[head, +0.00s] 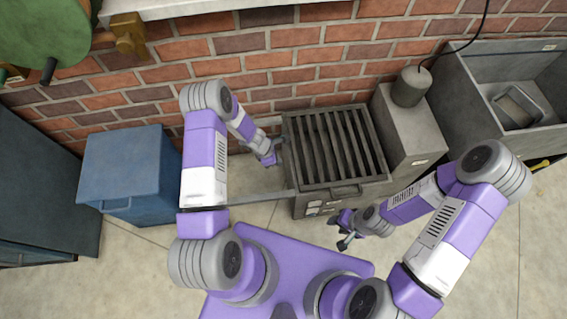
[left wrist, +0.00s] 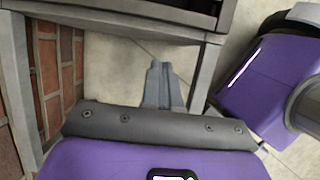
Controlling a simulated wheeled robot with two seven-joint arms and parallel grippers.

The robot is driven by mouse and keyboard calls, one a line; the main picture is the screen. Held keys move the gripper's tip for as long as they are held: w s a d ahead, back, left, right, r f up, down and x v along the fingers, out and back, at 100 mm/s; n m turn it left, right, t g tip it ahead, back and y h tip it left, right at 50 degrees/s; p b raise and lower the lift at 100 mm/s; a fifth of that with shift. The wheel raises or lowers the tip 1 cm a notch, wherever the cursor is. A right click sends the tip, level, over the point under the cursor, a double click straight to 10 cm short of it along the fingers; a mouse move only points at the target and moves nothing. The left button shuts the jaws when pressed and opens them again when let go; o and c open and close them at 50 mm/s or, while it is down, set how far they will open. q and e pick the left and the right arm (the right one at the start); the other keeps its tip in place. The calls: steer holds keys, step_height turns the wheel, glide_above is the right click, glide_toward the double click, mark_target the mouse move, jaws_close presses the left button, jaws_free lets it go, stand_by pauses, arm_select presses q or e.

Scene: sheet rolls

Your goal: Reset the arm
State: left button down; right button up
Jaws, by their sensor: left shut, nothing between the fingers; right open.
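My left gripper (head: 277,157) is at the left side of a grey slatted metal machine (head: 355,189), close to its upper frame; I cannot tell whether they touch. In the left wrist view the fingers (left wrist: 158,82) are together with nothing between them. They point at the floor gap between grey metal frame bars. My right gripper (head: 345,240) is in front of the machine, low over the floor near my purple base. It is open and I see nothing held in it.
A blue lidded bin (head: 125,160) stands left against the brick wall (head: 240,65). A grey box with a cylinder (head: 411,87) on top stands right of the machine. A grey sink (head: 475,110) is further right. The floor (head: 140,265) at the front left is clear.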

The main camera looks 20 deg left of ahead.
arm_select(q)
steer(key=shift+p+v, duration=0.4)
steer(key=shift+v, duration=1.35)
steer(key=s+d+r+m+p, duration=0.1)
steer(key=s+d+r+m, duration=0.1)
steer(key=s+m, duration=0.4)
steer(key=s+d+r+m+g+p, duration=0.1)
steer(key=s+d+r+m, duration=0.2)
steer(key=s+m, duration=0.3)
steer(key=s+d+r+m+p, duration=0.1)
steer(key=s+d+r+m, duration=0.1)
steer(key=s+d+m, duration=0.2)
steer(key=s+m, duration=0.2)
steer(key=m, duration=0.2)
steer(key=shift+s+d+r+m, duration=0.2)
steer(key=shift+r+m, duration=0.05)
steer(key=shift+m, duration=0.05)
steer(key=shift+d+g, duration=0.1)
steer(key=shift+g, duration=0.2)
